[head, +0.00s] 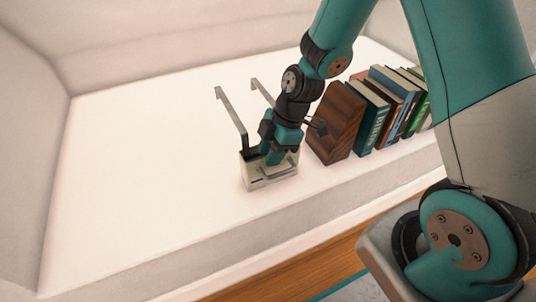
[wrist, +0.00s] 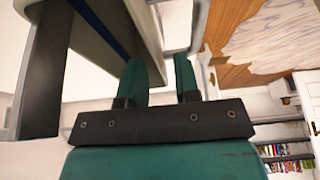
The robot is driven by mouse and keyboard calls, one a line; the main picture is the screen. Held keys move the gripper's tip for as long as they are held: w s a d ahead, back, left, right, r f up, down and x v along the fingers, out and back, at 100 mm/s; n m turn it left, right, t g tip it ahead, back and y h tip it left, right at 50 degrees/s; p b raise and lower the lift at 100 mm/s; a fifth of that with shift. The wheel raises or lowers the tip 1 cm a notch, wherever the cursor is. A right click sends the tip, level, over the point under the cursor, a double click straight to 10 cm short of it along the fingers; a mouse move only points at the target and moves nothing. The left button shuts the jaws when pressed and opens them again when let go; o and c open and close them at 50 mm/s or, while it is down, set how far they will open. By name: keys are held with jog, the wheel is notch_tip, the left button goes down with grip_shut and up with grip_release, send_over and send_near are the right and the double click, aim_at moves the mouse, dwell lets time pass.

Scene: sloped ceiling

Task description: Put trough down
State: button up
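The trough (head: 272,181) is a small cream box with two long grey hooked arms rising from it, in the middle of the head view. It looks upright at the white ledge; I cannot tell whether its base touches. My gripper (head: 268,163) points down into the trough from above. In the wrist view the two teal fingers (wrist: 161,75) stand either side of a pale wall of the trough (wrist: 106,28), with a small gap between the fingers. They look closed on that wall. One grey arm of the trough shows at the left.
The white ledge (head: 130,150) is broad and clear to the left of the trough. A dark wooden bookend (head: 338,120) stands close to its right, with a row of several books (head: 372,117) beyond. The ledge's front edge runs below, above a wooden floor.

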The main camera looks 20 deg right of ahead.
jog(key=p+v, duration=0.3)
jog(key=v, duration=0.8)
jog(key=s+a+r+m, duration=0.4)
jog(key=s+r, duration=0.3)
jog(key=s, duration=0.2)
jog(key=s+a+r+m, duration=0.5)
jog(key=s+r+m, duration=0.2)
jog(key=s, duration=0.2)
jog(key=shift+a+r, duration=0.2)
jog(key=shift+r, duration=0.05)
jog(key=shift+w, duration=0.1)
